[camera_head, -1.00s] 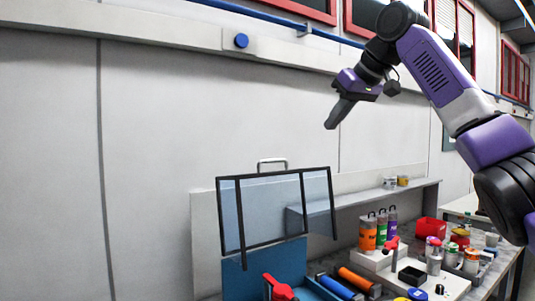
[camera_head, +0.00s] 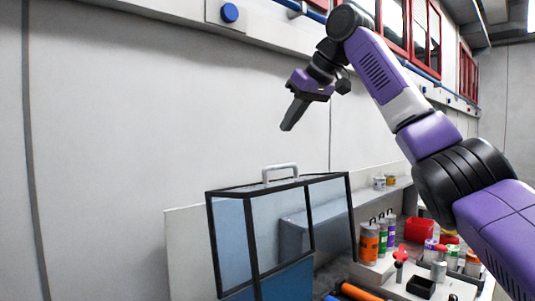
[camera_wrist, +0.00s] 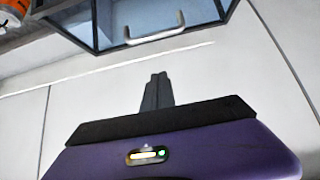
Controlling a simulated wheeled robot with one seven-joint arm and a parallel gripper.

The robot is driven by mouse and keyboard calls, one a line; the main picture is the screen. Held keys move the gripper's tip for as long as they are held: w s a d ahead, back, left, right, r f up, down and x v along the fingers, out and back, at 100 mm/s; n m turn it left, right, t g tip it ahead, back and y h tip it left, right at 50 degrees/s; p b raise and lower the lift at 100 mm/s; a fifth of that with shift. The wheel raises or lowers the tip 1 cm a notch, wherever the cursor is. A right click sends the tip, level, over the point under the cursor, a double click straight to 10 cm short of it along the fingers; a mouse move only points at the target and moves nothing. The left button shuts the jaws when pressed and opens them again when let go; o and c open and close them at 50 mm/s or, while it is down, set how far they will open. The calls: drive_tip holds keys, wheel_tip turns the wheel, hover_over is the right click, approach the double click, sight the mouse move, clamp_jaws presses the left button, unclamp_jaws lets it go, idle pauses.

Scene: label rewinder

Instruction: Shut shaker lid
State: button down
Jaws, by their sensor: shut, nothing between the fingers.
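The shaker lid is a clear, black-framed cover (camera_head: 253,240) that stands raised at the lower middle of the head view. Its pale handle (camera_head: 280,170) is on the top face. A blue panel (camera_head: 288,283) shows low behind the clear panes, and the bottom of the shaker is cut off by the frame. My gripper (camera_head: 288,127) is above the handle, apart from it, pointing down and left. Its fingers are together and empty. In the wrist view the fingers (camera_wrist: 158,77) point toward the handle (camera_wrist: 155,37), with a gap between them.
A wall shelf (camera_head: 400,185) with small jars runs right of the lid. Orange, green and purple bottles (camera_head: 370,243) stand on the bench near a red bin (camera_head: 417,229). A black box (camera_head: 421,286) lies farther forward.

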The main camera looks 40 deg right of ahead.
drive_tip(key=p+x, duration=0.3)
drive_tip(key=x, duration=0.7)
drive_tip(key=shift+w, duration=0.1)
drive_tip(key=shift+s+d+f, duration=0.1)
drive_tip(key=shift+s+f, duration=0.05)
drive_tip(key=shift+s, duration=0.35)
drive_tip(key=shift+s+f, duration=0.2)
drive_tip(key=shift+s, duration=0.35)
drive_tip(key=shift+s+f, duration=0.4)
drive_tip(key=shift+s, duration=0.45)
